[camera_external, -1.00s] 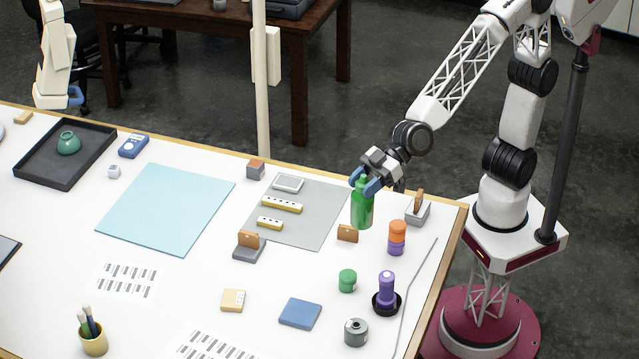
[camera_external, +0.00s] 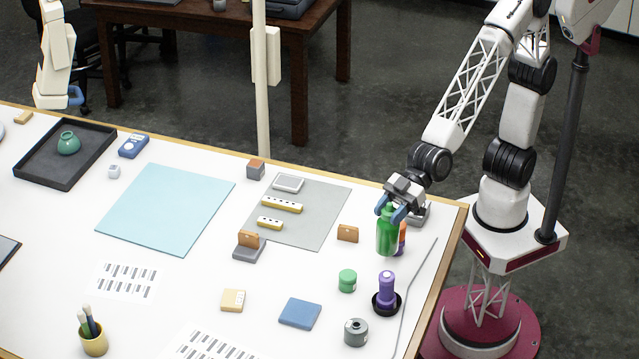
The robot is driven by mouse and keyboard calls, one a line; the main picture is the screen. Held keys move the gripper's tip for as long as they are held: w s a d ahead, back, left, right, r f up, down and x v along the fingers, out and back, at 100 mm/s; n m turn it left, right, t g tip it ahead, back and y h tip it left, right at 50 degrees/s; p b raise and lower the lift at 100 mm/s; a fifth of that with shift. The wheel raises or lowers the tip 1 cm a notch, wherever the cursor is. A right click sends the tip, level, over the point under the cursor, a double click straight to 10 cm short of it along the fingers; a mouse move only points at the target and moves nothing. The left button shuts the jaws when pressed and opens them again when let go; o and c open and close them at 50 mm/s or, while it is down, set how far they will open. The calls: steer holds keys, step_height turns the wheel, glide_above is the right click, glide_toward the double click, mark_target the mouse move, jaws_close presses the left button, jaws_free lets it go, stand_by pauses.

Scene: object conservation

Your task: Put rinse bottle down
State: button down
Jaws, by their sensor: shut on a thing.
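The rinse bottle seems to be the green bottle (camera_external: 386,236), upright near the right side of the white table. My gripper (camera_external: 390,208) is shut on its upper part from above and behind. The bottle partly covers an orange and purple container (camera_external: 402,238) just to its right. I cannot tell whether the bottle's base touches the table or hangs slightly above it.
A green jar (camera_external: 347,281) and a purple bottle in a black dish (camera_external: 386,293) stand in front. A brown block (camera_external: 348,234) is to the left, and a grey holder (camera_external: 419,214) is behind, partly hidden. A thin grey rod (camera_external: 415,297) lies at right. The grey mat (camera_external: 325,205) lies further left.

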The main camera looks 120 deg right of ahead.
mark_target(379, 251)
steer(key=shift+f, duration=3.1)
steer(key=shift+f, duration=1.95)
steer(key=c, duration=0.6)
jaws_free()
steer(key=shift+f, duration=0.1)
steer(key=shift+r, duration=0.2)
steer(key=shift+v, duration=5.95)
